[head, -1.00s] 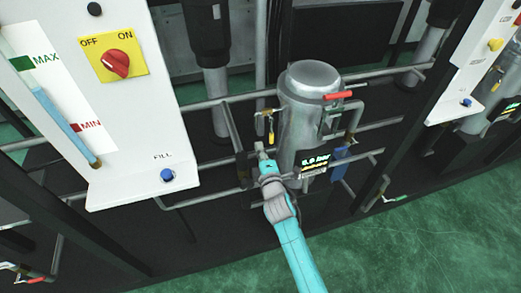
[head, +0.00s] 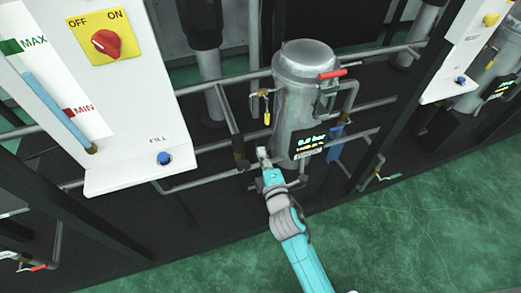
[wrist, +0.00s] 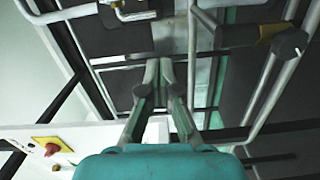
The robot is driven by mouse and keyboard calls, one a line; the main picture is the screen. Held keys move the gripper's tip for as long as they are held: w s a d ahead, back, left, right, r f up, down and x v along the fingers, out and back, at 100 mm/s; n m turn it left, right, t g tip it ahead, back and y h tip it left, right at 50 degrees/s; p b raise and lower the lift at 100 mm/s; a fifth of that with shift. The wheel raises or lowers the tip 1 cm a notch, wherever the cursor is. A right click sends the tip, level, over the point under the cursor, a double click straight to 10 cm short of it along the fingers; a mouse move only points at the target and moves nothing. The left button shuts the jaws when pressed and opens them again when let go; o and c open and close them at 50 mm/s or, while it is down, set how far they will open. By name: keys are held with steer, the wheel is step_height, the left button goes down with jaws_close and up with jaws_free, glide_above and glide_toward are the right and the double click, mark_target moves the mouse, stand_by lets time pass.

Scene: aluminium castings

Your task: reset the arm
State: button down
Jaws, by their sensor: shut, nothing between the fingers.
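My arm reaches up from the lower right in the head view, with my gripper (head: 263,156) at its end, in front of the pipework at the lower left of a grey metal cylinder. In the wrist view my gripper (wrist: 166,70) points away with its two fingers together and nothing held between them. The cylinder (head: 305,85) stands upright and carries a small display that reads 0.0 bar. I cannot tell from the head view whether the gripper touches the pipes.
A white panel (head: 125,130) at left has a red OFF/ON knob (head: 106,43), a level gauge and a blue FILL button (head: 163,158). Pipes with a red-handled valve (head: 333,73) and a yellow-handled valve (head: 267,117) surround the cylinder. Green floor (head: 420,220) is free at lower right.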

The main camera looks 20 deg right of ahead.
steer(key=shift+s, duration=0.1)
stand_by(0.4)
steer(key=s+f+m+g+y, duration=0.1)
steer(key=s+f+m, duration=0.25)
steer(key=s, duration=0.85)
steer(key=s+f+m+g+y, duration=0.15)
steer(key=s+m, duration=0.25)
steer(key=s, duration=0.8)
steer(key=s+d+r+m, duration=0.1)
steer(key=s+r+m, duration=0.3)
steer(key=s, duration=0.5)
steer(key=s+r+m+h, duration=0.1)
steer(key=s+r+m, duration=0.3)
steer(key=s, duration=0.5)
steer(key=shift+s+d+m+g, duration=0.2)
steer(key=shift+d+m+g, duration=0.15)
steer(key=shift+m, duration=0.1)
steer(key=shift+h, duration=0.25)
